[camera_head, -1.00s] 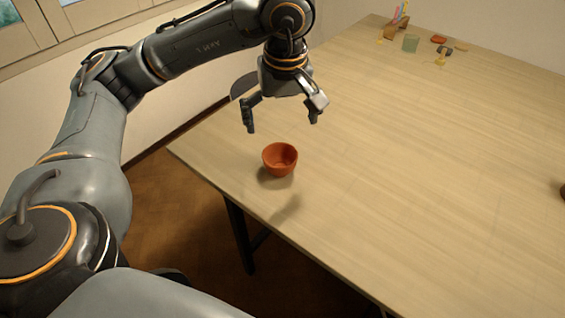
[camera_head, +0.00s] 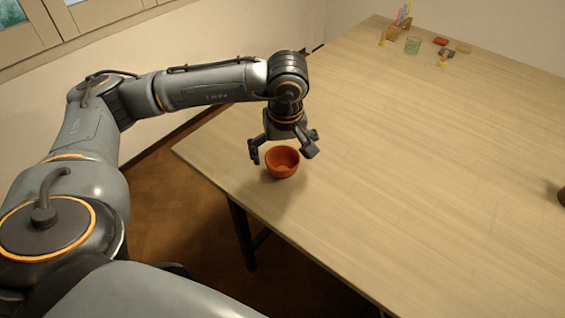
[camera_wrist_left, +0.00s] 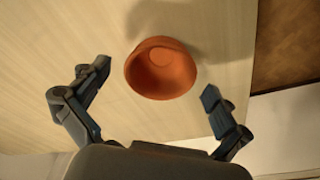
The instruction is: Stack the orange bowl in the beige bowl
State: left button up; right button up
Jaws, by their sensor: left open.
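The orange bowl (camera_head: 282,163) stands upright and empty on the table, near its left edge. It also shows in the left wrist view (camera_wrist_left: 160,70), ahead of the fingertips and between their lines. My left gripper (camera_head: 283,151) is open and empty, just above and behind the bowl; its fingers (camera_wrist_left: 155,80) are spread wider than the bowl and do not visibly touch it. The beige bowl is not recognisable in these frames. A dark brown rounded thing (camera_head: 562,195) is cut off at the right edge. My right gripper is not in view.
The wooden table (camera_head: 420,150) is mostly bare. At its far end stand a pen holder (camera_head: 393,32), a greenish glass (camera_head: 412,45), a red item (camera_head: 441,41) and a few small items. The table's left edge lies close to the bowl.

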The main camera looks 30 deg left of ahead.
pick_arm(q)
jog(key=c, duration=1.4)
jog(key=shift+r, duration=0.1)
